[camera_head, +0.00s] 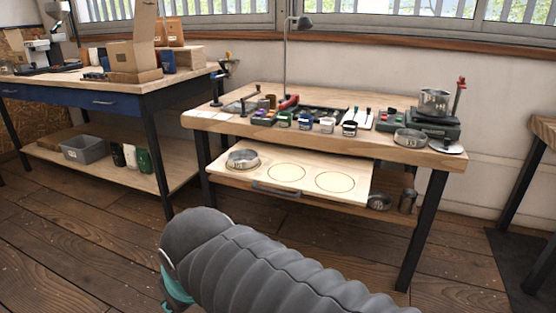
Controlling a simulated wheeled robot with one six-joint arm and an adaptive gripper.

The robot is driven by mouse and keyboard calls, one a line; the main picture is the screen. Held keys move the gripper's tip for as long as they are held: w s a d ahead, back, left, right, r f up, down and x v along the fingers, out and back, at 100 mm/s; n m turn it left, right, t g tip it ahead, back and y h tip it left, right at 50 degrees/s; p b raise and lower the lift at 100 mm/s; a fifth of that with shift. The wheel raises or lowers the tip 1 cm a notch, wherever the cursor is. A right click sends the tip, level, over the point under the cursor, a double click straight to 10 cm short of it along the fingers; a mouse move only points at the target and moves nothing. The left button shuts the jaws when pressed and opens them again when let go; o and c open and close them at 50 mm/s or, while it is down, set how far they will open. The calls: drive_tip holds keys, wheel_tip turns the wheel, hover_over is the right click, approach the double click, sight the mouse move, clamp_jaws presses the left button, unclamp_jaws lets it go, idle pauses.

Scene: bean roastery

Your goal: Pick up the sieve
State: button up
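Several shallow round metal pans that look like sieves are in the head view; their mesh is too small to make out. One sieve-like pan (242,159) sits at the left of the pull-out board (233,179), beside two empty marked circles. Another sieve-like pan (410,139) lies at the front right of the workbench top (420,157). A third sieve-like pan (379,203) is on the shelf below. A deeper metal vessel (434,103) stands on a dark green device at the right. My grey-sleeved arm crosses the bottom foreground, well short of the bench; my gripper is not visible.
Small jars (327,125) and tools crowd the bench top below a lamp (287,55). A metal canister (407,200) stands on the lower shelf. A blue-drawered bench (78,100) with boxes is at the left. The wooden floor before the bench is clear.

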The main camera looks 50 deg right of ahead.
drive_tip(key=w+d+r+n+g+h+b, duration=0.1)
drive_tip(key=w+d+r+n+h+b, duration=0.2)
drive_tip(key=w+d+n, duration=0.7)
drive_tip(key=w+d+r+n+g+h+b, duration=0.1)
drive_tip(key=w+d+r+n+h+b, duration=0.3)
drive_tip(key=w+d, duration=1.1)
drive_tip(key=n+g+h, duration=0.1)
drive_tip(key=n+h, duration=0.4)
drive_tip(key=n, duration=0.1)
approach(235, 152)
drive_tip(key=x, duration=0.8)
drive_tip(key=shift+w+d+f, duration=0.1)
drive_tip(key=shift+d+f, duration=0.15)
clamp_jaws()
